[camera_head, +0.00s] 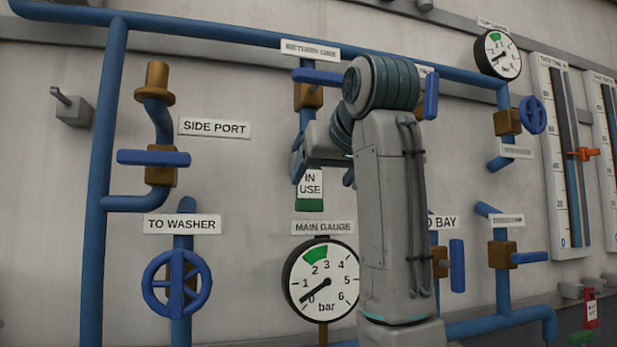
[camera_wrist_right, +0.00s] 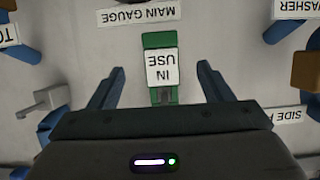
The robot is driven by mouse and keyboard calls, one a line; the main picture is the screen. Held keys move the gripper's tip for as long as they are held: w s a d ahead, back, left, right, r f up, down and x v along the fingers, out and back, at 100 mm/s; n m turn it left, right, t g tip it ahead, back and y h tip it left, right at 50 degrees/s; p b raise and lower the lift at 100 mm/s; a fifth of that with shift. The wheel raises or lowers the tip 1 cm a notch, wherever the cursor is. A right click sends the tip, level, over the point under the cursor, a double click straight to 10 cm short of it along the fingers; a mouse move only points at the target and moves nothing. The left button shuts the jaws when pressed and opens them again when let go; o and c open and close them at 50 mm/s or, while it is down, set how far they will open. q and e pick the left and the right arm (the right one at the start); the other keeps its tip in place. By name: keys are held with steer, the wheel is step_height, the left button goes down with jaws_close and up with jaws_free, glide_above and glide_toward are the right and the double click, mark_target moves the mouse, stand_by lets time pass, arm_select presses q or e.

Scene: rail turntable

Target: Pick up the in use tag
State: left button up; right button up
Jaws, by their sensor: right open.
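The in use tag (camera_head: 310,188) is a green tag with a white "IN USE" label, hanging on the wall above the main gauge. It shows upside down in the right wrist view (camera_wrist_right: 160,68), in the middle between my fingers. My right gripper (camera_head: 322,172) is in front of the wall at the tag, with its arm covering part of the pipes to the right. In the right wrist view my right gripper (camera_wrist_right: 160,85) is open, one finger on each side of the tag with gaps, not touching it. My left gripper is not in view.
The main gauge (camera_head: 323,280) is below the tag. A blue lever valve (camera_head: 153,158) and a blue handwheel (camera_head: 177,284) are to the left. A blue lever (camera_head: 316,76) on the return line is just above. A grey hook (camera_head: 72,107) is on the wall at far left.

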mark_target(310, 198)
steer(key=p+x, duration=0.1)
steer(key=x, duration=0.2)
steer(key=shift+p+x, duration=0.75)
steer(key=shift+x, duration=0.35)
steer(key=p+x, duration=0.2)
steer(key=x, duration=0.1)
steer(key=shift+w+a+f, duration=0.1)
steer(key=shift+w+a, duration=0.05)
steer(key=shift+w+a+f, duration=0.1)
steer(key=shift+w+f, duration=0.15)
steer(key=shift+w, duration=0.1)
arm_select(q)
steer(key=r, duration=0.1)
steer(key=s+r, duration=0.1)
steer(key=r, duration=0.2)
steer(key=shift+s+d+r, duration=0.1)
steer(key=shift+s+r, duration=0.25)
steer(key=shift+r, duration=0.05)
arm_select(e)
steer(key=shift+s, duration=0.1)
steer(key=shift+c, duration=0.2)
steer(key=c, duration=1)
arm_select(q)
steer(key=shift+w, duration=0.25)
